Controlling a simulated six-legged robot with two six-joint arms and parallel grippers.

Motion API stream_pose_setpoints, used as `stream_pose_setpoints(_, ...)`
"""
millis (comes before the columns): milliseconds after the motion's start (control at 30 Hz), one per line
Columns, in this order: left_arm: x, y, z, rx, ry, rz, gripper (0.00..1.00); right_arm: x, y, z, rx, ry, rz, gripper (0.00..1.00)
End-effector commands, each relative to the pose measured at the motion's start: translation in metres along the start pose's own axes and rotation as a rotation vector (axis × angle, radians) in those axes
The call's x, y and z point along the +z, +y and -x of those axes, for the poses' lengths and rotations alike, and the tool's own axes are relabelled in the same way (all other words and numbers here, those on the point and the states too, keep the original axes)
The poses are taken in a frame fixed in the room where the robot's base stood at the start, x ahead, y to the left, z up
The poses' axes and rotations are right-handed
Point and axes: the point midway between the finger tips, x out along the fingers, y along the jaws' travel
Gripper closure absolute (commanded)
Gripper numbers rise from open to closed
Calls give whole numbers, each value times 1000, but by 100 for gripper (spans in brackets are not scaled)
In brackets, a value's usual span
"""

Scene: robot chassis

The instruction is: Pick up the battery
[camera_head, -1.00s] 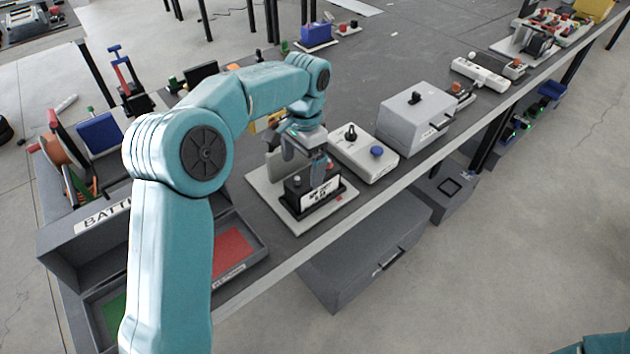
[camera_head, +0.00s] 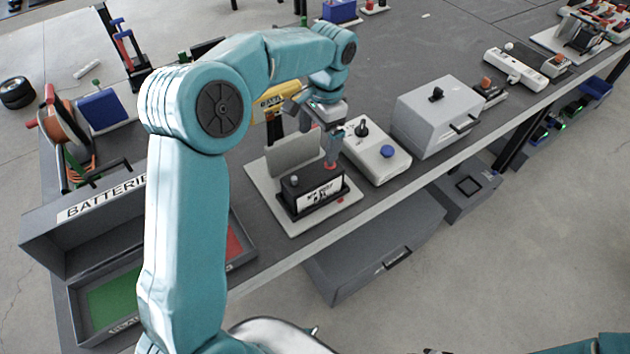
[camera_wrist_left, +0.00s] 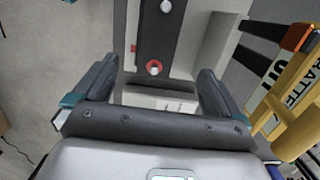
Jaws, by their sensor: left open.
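The battery (camera_head: 312,196) is a dark block with a white label on its front and terminals on top. It sits in a tray on a pale stand (camera_head: 262,180) with an upright grey plate behind it. My left gripper (camera_head: 331,152) is open, over the battery's right end, near its red-ringed terminal. In the left wrist view the battery (camera_wrist_left: 158,40) lies ahead, between the lines of the open fingers (camera_wrist_left: 157,78), with nothing held. Whether the fingers touch it, I cannot tell. My right gripper is not in view.
A yellow battery tester (camera_head: 277,98) is behind. The open batteries case (camera_head: 75,245) with green and red floors is left. The bench's front edge is close.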

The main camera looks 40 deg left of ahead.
Motion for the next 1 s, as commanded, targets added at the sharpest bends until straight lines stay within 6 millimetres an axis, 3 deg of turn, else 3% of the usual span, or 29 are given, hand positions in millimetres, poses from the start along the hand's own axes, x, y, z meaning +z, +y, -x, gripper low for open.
stream_pose_setpoints(100, 3, 0, -31, 3, -4, -1, 1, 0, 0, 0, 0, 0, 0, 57)
stream_pose_setpoints(300, 3, 0, -66, 2, -3, 0, 1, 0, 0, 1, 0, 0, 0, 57)
stream_pose_setpoints(467, 2, -1, -76, 1, -1, 0, 1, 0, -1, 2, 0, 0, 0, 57)
stream_pose_setpoints(800, 0, 1, -123, 1, -3, -1, 1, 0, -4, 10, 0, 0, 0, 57)
stream_pose_setpoints(1000, 0, 1, -126, 0, -1, -1, 1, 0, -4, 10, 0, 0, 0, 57)
